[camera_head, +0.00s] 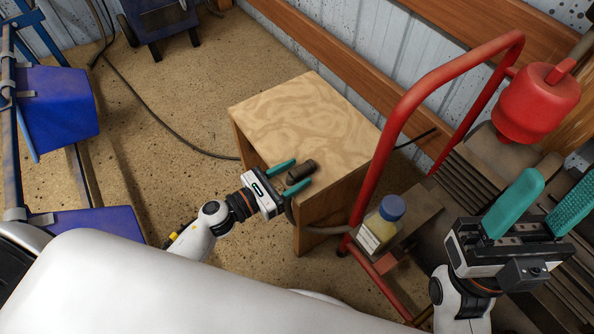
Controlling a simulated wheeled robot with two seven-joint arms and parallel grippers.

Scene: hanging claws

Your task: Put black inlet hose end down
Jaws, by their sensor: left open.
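The black inlet hose end (303,170) is a short dark cylinder at the near edge of the wooden table (310,112). It appears to lie on the tabletop. My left gripper (297,174) reaches over that edge from the left. Its two teal fingers are open, one on each side of the hose end, with a visible gap. A grey hose (325,230) runs below the table's near side; its join to the hose end is hidden behind the gripper. My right gripper (546,200) is at the right, open and empty, with its teal fingers apart.
A red tubular frame (385,150) stands right of the table, with a red tank (537,103) and a blue-capped bottle (382,225) beside it. Blue equipment (58,105) is at the left. A cable lies on the floor. The rest of the tabletop is clear.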

